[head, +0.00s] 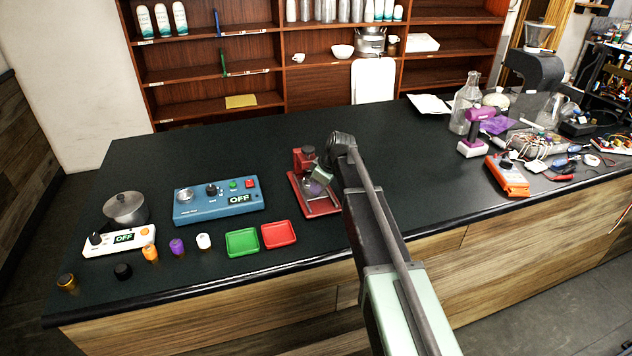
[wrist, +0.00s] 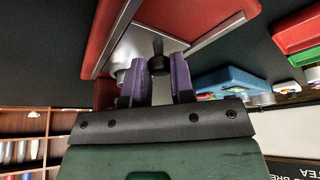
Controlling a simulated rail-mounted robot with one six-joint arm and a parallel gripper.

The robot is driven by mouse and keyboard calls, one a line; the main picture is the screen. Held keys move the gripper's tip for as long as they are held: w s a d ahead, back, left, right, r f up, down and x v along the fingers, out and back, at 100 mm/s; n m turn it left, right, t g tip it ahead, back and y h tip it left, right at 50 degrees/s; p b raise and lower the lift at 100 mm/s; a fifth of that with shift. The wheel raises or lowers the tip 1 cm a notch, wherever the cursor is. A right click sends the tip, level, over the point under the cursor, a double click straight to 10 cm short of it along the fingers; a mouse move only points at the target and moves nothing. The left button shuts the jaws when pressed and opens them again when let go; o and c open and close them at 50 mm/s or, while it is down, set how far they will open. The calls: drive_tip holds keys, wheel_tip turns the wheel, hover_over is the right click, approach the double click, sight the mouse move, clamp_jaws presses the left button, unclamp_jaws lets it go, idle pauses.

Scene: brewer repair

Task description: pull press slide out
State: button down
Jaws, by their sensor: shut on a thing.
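The red press (head: 302,153) stands on the dark counter, left of my arm in the head view. In the wrist view its red body (wrist: 221,18) and a grey metal slide (wrist: 150,20) fill the top. A small black handle (wrist: 157,45) sticks out at the slide. My gripper (wrist: 160,68) has its two purple finger pads on either side of that handle, shut on it. In the head view my gripper (head: 319,181) is at the press's right side, and my wrist hides part of the press. Contact between pads and handle is partly hidden.
A green tray (head: 242,242) and a red tray (head: 278,234) lie left of the press. A blue control box (head: 218,200), a white scale-like box (head: 120,241) with a pot, and several small knobs are further left. An orange meter (head: 507,175) lies right. Counter behind the press is clear.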

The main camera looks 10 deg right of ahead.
drive_tip(key=s, duration=0.6)
drive_tip(key=shift+s+d, duration=0.35)
drive_tip(key=shift+s, duration=0.05)
drive_tip(key=c, duration=1)
unclamp_jaws()
drive_tip(key=shift+s, duration=0.1)
drive_tip(key=shift+r, duration=0.2)
drive_tip(key=p+v, duration=1)
drive_tip(key=shift+d+r, duration=0.15)
drive_tip(key=shift+d, duration=0.05)
